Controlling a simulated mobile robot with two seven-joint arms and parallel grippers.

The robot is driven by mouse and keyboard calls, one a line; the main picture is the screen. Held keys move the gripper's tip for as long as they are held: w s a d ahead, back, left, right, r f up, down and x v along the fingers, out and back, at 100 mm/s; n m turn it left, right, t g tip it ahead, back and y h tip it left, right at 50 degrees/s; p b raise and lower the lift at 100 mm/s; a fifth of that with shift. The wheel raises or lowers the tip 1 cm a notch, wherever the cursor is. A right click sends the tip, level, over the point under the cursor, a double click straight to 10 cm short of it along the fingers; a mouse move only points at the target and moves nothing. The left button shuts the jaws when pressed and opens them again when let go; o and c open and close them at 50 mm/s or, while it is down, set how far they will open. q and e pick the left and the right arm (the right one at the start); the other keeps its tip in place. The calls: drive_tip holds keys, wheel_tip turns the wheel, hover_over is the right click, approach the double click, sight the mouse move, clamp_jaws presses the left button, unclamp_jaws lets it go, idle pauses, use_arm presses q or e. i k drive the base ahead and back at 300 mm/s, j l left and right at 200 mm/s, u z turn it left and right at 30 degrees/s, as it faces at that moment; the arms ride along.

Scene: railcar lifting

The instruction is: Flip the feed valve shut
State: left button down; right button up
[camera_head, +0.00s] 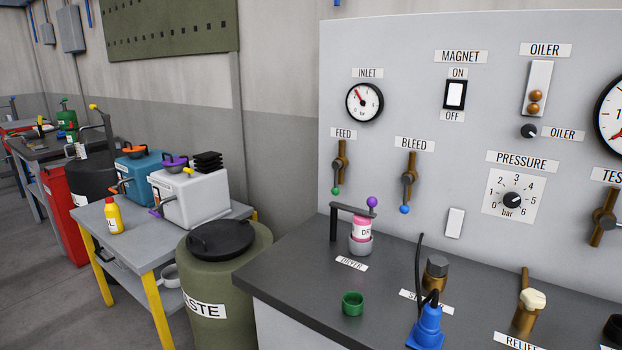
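The feed valve (340,163) is on the upright grey panel, under the FEED label (343,134) and below the INLET gauge (364,102). It has a vertical brass body and a dark lever hanging down, with a green knob (336,191) at its lower end. The lever lies roughly in line with the brass body. The INLET gauge's red needle points to the upper left. Neither of my grippers shows in the head view.
The bleed valve (409,178), with a blue knob, is just right of the feed valve. Below stand the dryer holder (360,245) with a pink-and-white bottle, a green cup (352,303) and a blue connector (427,328) on the dark counter (300,275). A waste bin (225,275) stands left.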

sight(336, 165)
drive_tip(key=i+j, duration=0.1)
drive_tip(key=j, duration=0.35)
drive_tip(key=i+j, duration=0.1)
drive_tip(key=j, duration=0.3)
drive_tip(key=i+j, duration=0.1)
drive_tip(key=j, duration=0.35)
drive_tip(key=i+j, duration=0.1)
drive_tip(key=j, duration=0.35)
drive_tip(key=i+j, duration=0.15)
drive_tip(key=j, duration=0.25)
drive_tip(key=i+j, duration=0.1)
drive_tip(key=j, duration=0.35)
drive_tip(key=i+j, duration=0.1)
drive_tip(key=j, duration=0.3)
